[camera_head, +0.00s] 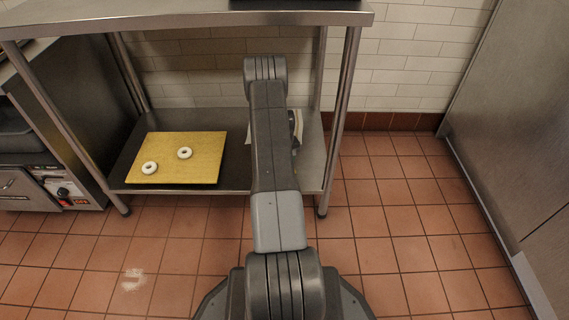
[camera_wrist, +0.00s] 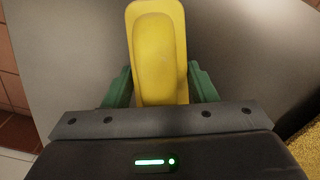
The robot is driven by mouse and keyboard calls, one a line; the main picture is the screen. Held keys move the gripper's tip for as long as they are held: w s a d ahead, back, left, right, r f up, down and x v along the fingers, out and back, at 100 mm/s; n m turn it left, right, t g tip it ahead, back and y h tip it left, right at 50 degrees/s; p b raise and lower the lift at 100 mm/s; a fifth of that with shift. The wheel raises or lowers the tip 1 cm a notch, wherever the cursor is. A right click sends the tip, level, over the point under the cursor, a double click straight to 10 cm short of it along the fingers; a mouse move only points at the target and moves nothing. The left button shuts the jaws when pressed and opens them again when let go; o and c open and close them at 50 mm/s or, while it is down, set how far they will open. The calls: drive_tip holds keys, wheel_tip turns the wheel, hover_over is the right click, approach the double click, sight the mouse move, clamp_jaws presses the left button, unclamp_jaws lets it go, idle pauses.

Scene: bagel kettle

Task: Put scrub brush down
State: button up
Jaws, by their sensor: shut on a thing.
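The scrub brush (camera_wrist: 157,45) shows in the wrist view as a long yellow body between the green fingers of my gripper (camera_wrist: 160,88). My gripper is shut on it. A grey metal surface, the lower shelf (camera_wrist: 235,50), lies behind the brush; I cannot tell whether the brush touches it. In the head view my arm covers the gripper and the brush, and the right part of the lower shelf (camera_head: 236,160) is partly hidden behind the arm.
A yellow board (camera_head: 205,168) with two white bagels (camera_head: 185,153) (camera_head: 149,168) lies on the lower shelf, left of my arm. A table leg (camera_head: 343,110) stands to the right. The upper shelf (camera_head: 190,14) is overhead. A pale item (camera_head: 297,125) shows beside my arm.

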drive_tip(key=shift+f, duration=0.2)
drive_tip(key=o, duration=1)
wheel_tip(320, 180, up, 12)
drive_tip(key=p, duration=0.4)
drive_tip(key=shift+r, duration=0.25)
